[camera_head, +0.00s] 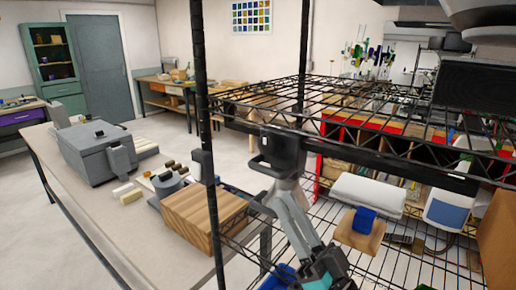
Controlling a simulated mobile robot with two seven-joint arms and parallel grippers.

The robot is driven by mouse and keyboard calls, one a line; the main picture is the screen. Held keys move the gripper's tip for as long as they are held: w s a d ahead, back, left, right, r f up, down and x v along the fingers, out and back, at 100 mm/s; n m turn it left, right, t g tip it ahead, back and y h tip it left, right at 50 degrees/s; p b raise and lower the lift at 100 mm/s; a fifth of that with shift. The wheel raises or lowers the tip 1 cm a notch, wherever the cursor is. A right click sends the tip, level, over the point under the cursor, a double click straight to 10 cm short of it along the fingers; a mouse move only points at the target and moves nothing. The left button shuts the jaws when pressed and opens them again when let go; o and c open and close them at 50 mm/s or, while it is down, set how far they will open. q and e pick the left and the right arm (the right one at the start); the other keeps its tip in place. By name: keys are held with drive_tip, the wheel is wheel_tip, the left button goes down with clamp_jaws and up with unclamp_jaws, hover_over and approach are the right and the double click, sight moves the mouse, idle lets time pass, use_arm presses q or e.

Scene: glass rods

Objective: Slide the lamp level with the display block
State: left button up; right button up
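A long dark bar (400,168) runs below the upper wire shelf. My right gripper (282,152) is dark and reaches up from below to this bar, near the rack's left post. Its fingers blend with the dark parts there, so I cannot tell whether they are closed on anything. No lamp can be made out for certain. A striped wooden block (200,208) sits on the long table to the left, behind the rack post. A small blue block (365,219) rests on a wooden piece on the lower shelf. Which is the display block is unclear. My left gripper is not in view.
The wire rack's upper shelf (350,100) and black post (200,75) stand close around my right arm. A grey machine (98,155) stands on the long table (85,205). A white roll (367,194) lies on the lower shelf. Open floor lies behind the table.

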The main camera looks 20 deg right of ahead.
sight(258, 163)
drive_tip(key=p+x, duration=0.3)
drive_tip(key=x, duration=0.7)
drive_tip(key=shift+w+a+r, duration=0.1)
drive_tip(key=shift+w+r, duration=0.1)
clamp_jaws()
idle(1.1)
